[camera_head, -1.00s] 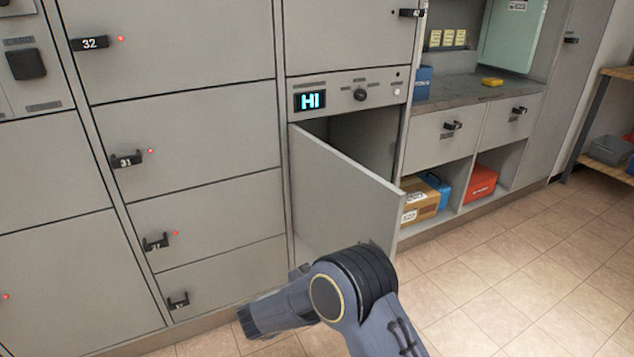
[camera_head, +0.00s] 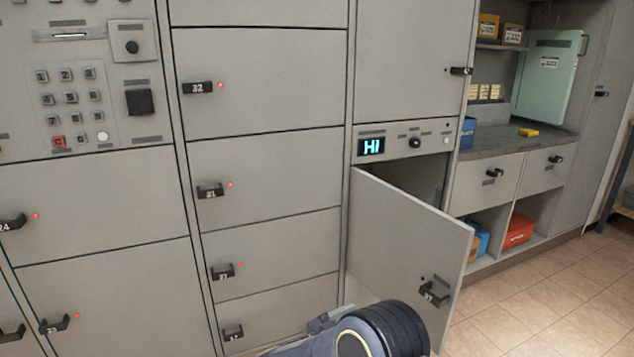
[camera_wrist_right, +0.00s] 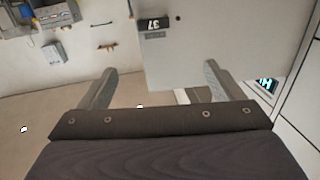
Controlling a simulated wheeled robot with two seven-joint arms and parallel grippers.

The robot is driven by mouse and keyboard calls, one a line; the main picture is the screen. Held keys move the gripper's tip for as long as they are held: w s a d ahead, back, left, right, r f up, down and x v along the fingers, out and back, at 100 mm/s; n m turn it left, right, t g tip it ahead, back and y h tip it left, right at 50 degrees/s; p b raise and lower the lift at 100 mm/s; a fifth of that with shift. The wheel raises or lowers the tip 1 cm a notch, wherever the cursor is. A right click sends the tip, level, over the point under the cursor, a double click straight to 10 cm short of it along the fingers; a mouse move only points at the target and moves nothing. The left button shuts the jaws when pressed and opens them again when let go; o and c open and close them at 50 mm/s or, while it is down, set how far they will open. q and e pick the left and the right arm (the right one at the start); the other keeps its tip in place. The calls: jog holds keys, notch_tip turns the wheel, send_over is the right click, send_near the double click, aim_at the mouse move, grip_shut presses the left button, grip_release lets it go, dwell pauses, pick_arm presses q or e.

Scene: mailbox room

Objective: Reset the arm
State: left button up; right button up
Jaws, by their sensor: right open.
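My right arm shows at the bottom of the head view, in front of the lower part of an open grey locker door (camera_head: 395,235). Its gripper is not clear there. In the right wrist view my right gripper (camera_wrist_right: 158,82) has its two fingers wide apart with nothing between them. The same door (camera_wrist_right: 225,40) is beyond the fingers, with its black handle marked 37 (camera_wrist_right: 152,23). The handle (camera_head: 434,293) also shows in the head view, apart from my arm. My left gripper is in neither view.
Closed lockers, such as number 32 (camera_head: 262,85), fill the wall to the left. A panel with a lit "HI" display (camera_head: 371,147) is above the open compartment. A counter (camera_head: 510,139) and a red box (camera_head: 519,229) are at right. Tiled floor (camera_head: 545,300) is clear there.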

jog(key=w+d+r+n+t+y, duration=0.1)
jog(key=w+d+r+t+y, duration=0.2)
jog(key=r+y, duration=0.25)
jog(key=w+d+r+n+t+y, duration=0.1)
jog(key=w+d+r+t+y, duration=0.1)
jog(key=w+d+r+y, duration=0.3)
jog(key=s+r+n+y, duration=0.4)
jog(key=s+r+y, duration=0.2)
jog(key=s+r, duration=0.15)
jog(key=s+d+f+n+g+y, duration=0.1)
jog(key=s+f+g, duration=0.2)
jog(key=s, duration=0.8)
jog(key=s+d+f+n+g+y+p, duration=0.1)
jog(key=s+d+f+n+g, duration=0.2)
jog(key=s, duration=0.8)
jog(key=s+f+g, duration=0.3)
jog(key=s+f, duration=0.1)
jog(key=s, duration=0.7)
notch_tip(320, 180, up, 29)
jog(key=p, duration=2.9)
jog(key=shift+w, duration=0.15)
jog(key=shift+a, duration=0.1)
